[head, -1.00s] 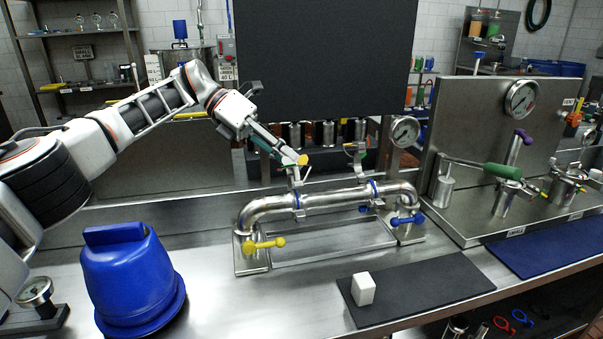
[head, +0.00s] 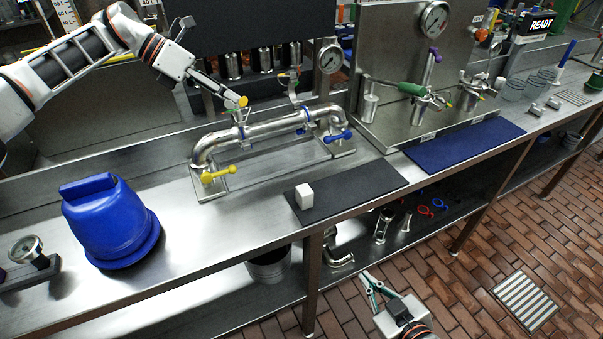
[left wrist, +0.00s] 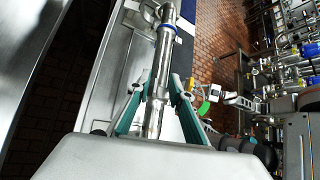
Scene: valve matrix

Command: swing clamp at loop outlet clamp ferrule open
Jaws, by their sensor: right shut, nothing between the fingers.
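The steel pipe loop (head: 270,127) has two blue-ringed clamp joints. My left gripper (head: 241,107) reaches down to the swing clamp (head: 241,132) at the left joint, beside a yellow tip at the top of the clamp. In the left wrist view its two fingers (left wrist: 161,82) are apart, on either side of the pipe (left wrist: 164,55); whether they touch the clamp handle cannot be told. The other clamp (head: 303,112), at the right joint, has an upright handle. My right gripper (head: 368,280) is shut and empty, low in front of the bench.
Yellow (head: 219,173) and blue (head: 338,136) valve handles sit at the pipe ends. A white block (head: 304,196) stands on a dark mat (head: 365,190). A blue domed object (head: 105,220) is at the left. A gauge panel (head: 390,60) stands behind, right of the loop.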

